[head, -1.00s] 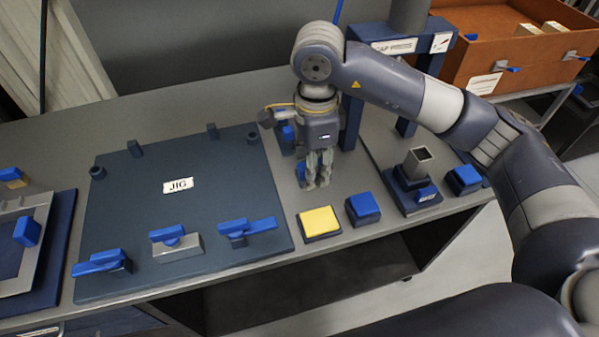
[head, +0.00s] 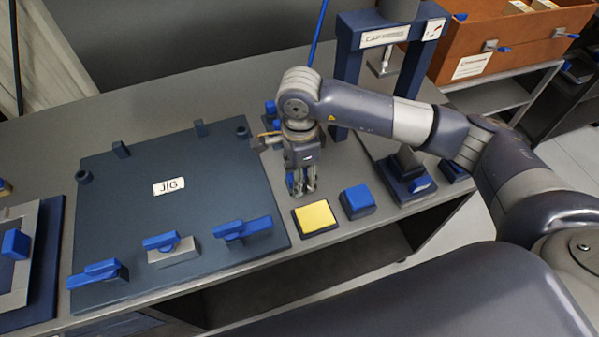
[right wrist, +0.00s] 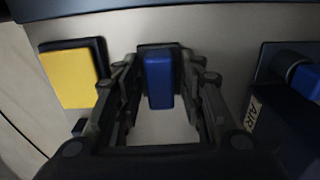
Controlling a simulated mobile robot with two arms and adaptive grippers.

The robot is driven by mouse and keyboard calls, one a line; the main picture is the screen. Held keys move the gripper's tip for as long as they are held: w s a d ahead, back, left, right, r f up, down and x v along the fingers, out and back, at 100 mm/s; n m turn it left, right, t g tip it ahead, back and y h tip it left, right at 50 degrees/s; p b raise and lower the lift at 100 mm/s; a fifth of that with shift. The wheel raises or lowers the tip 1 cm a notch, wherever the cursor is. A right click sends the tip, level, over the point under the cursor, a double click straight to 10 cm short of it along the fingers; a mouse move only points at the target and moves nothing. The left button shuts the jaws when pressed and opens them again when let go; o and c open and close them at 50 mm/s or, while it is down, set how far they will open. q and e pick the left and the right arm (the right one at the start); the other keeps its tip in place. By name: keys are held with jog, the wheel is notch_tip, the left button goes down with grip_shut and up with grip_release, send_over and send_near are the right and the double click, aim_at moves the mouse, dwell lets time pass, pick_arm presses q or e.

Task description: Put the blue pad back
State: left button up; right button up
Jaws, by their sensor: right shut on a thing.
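My right gripper (head: 302,190) points down at the bench just behind the yellow pad (head: 314,217). In the right wrist view it is shut on the blue pad (right wrist: 158,82), a narrow blue block between its fingers with a dark part at its far end. My left gripper is not in view.
A JIG plate (head: 205,205) with several blue-handled clamps lies left. A blue block (head: 357,201) sits right of the yellow pad. The cap press (head: 350,60) stands behind; an orange bin (head: 470,45) is back right. An AIR-labelled fitting (right wrist: 255,112) is close by.

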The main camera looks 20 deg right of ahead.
jog(key=shift+f, duration=0.25)
jog(key=o, duration=1.1)
jog(key=shift+r, duration=0.1)
jog(key=shift+c, duration=0.2)
jog(key=shift+o, duration=0.2)
jog(key=shift+r, duration=0.2)
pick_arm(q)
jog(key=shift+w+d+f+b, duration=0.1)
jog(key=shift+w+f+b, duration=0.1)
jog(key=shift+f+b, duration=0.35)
pick_arm(e)
notch_tip(320, 180, up, 12)
